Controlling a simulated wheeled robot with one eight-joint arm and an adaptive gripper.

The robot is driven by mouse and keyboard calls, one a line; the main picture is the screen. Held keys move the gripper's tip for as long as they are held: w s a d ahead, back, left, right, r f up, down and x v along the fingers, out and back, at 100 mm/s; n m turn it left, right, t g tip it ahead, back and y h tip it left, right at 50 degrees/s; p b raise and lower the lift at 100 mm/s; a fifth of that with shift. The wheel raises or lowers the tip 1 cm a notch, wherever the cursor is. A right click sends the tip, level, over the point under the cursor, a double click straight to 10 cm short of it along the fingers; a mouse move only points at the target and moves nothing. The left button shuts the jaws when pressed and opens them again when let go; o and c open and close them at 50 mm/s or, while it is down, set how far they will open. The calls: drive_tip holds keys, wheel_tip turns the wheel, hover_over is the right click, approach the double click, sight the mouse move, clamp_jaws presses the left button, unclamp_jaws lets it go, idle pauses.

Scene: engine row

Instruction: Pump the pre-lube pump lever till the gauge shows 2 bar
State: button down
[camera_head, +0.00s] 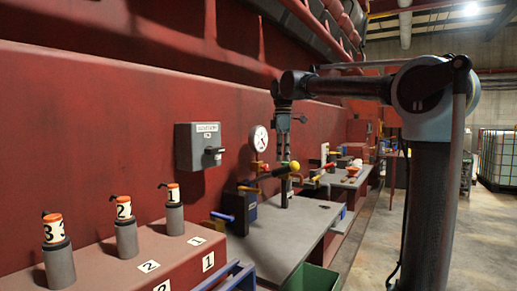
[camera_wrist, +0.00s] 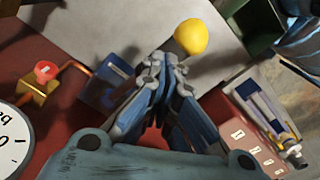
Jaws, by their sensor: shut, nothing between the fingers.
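The pump lever ends in a yellow ball knob (camera_head: 294,165). It rises to the right from the blue pump body (camera_head: 239,211) on the grey bench. In the wrist view, the yellow knob (camera_wrist: 190,37) is just beyond my gripper (camera_wrist: 166,60), whose fingertips are together and empty. The tips look close to the knob's dark stem; I cannot tell whether they touch it. In the head view my gripper (camera_head: 284,203) hangs down by the lever, partly hidden. The round white gauge (camera_head: 258,138) is on the red wall; its reading is too small to tell. Its edge shows in the wrist view (camera_wrist: 12,135).
A grey switch box (camera_head: 198,147) is on the wall to the left. Three numbered cylinders (camera_head: 125,235) stand on the red ledge. A red-knobbed brass valve (camera_wrist: 40,88) is near the gauge. A green bin (camera_head: 312,278) is below the bench.

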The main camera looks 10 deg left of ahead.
sight(283, 172)
drive_tip(key=shift+f, duration=0.15)
drive_tip(key=shift+f, duration=3.4)
drive_tip(key=shift+r, duration=5.55)
